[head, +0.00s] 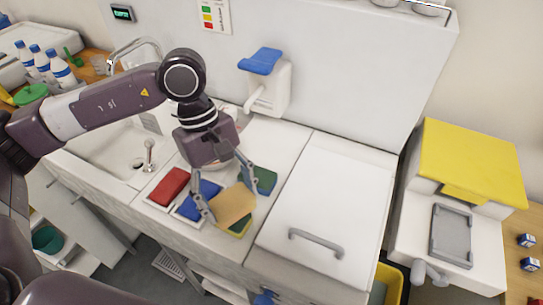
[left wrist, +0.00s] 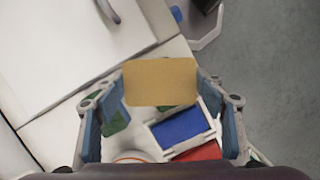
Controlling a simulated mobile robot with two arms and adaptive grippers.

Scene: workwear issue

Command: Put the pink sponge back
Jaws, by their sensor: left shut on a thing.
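My left gripper (head: 230,203) is shut on a flat tan sponge (head: 235,206), holding it by two opposite edges over the white counter. In the left wrist view the tan sponge (left wrist: 160,82) spans the gap between the fingers (left wrist: 162,88). No sponge in view looks clearly pink. Below and beside it are a red sponge (head: 168,187) and a blue sponge (head: 202,195) in white trays, and a green one (head: 266,180) to the right. A yellow-green edge (head: 241,231) shows under the held sponge, mostly hidden. My right gripper is out of view.
A white lid with a grey handle (head: 315,243) lies right of the trays. A sink with a tap (head: 150,150) is to the left. A dispenser with a blue lever (head: 265,62) is on the back wall. A yellow-topped machine (head: 472,160) stands at the right.

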